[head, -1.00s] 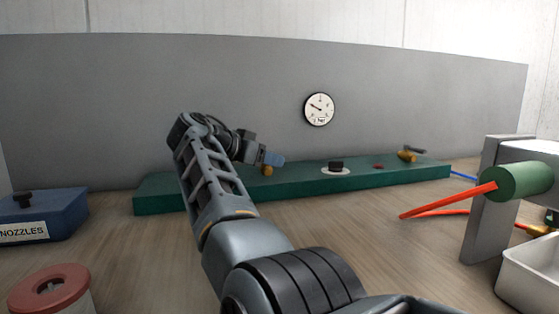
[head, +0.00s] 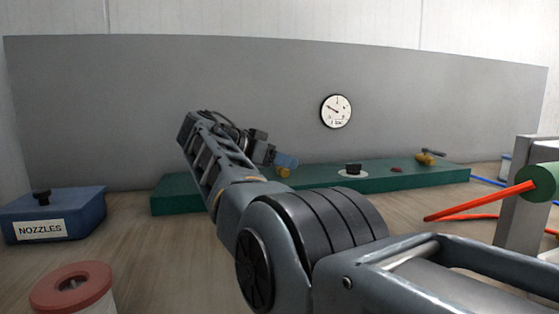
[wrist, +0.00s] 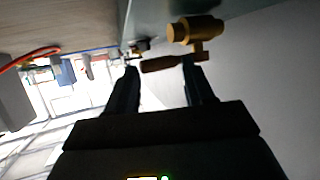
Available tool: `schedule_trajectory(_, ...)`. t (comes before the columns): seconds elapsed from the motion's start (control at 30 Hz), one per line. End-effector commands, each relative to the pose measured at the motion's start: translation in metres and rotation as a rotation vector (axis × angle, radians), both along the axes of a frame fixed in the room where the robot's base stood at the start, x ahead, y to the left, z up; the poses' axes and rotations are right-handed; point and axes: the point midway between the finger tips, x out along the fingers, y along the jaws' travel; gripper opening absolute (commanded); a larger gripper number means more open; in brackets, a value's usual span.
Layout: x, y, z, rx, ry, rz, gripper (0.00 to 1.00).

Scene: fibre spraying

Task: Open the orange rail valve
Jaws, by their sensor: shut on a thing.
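A small brass valve (head: 284,173) stands at the green rail (head: 225,192), left of the rail's middle, mostly hidden behind my gripper in the head view. In the wrist view its brass body (wrist: 195,30) is just beyond my fingertips. Its brownish-orange lever handle (wrist: 162,63) lies crosswise between the fingers. My gripper (wrist: 165,72) is shut on this handle. In the head view my gripper (head: 287,160) reaches the valve from the upper left. The exact finger contact is dark and hard to see.
A second brass valve (head: 430,157) with a dark lever is at the rail's right end. A black knob (head: 353,169) and a red button (head: 396,170) sit between. A gauge (head: 336,111) hangs behind. A blue nozzles box (head: 55,215) and a red-topped spool (head: 72,287) are at left.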

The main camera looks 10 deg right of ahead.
Motion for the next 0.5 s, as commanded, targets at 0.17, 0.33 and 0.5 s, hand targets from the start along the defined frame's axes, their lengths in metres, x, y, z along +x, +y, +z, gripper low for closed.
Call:
schedule_trajectory(0.17, -0.0016, -0.0009, -0.0061, 0.004, 0.011, -0.006, 0.57)
schedule_trajectory(0.33, -0.001, -0.0007, -0.0044, 0.002, 0.008, -0.004, 0.74)
schedule_trajectory(0.5, -0.0006, -0.0003, -0.0027, 0.001, 0.005, -0.002, 0.77)
